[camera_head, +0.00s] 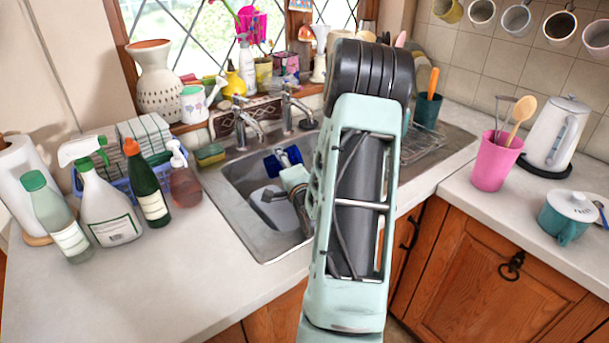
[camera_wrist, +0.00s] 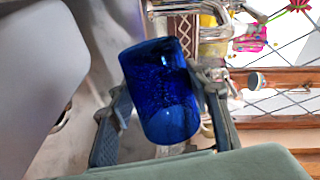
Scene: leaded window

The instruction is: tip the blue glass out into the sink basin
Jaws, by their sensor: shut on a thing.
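The blue glass (camera_head: 283,160) is over the sink basin (camera_head: 240,172), near the taps. In the wrist view the blue glass (camera_wrist: 160,90) sits between both fingers of my gripper (camera_wrist: 165,98), which is shut on it. My gripper (camera_head: 292,170) also shows in the head view, partly hidden by my arm. The picture in the wrist view is rolled, with the window to the right, and the glass appears tipped well over on its side. I cannot tell whether anything is in it or flowing out. My arm hides the basin's right part.
Taps (camera_head: 246,125) stand behind the basin. A green sponge (camera_head: 210,154), soap bottle (camera_head: 184,180), dark green bottle (camera_head: 148,185) and spray bottle (camera_head: 105,205) stand left. A wire rack (camera_head: 425,145), pink cup (camera_head: 494,162) and kettle (camera_head: 557,135) are right. The front left counter is clear.

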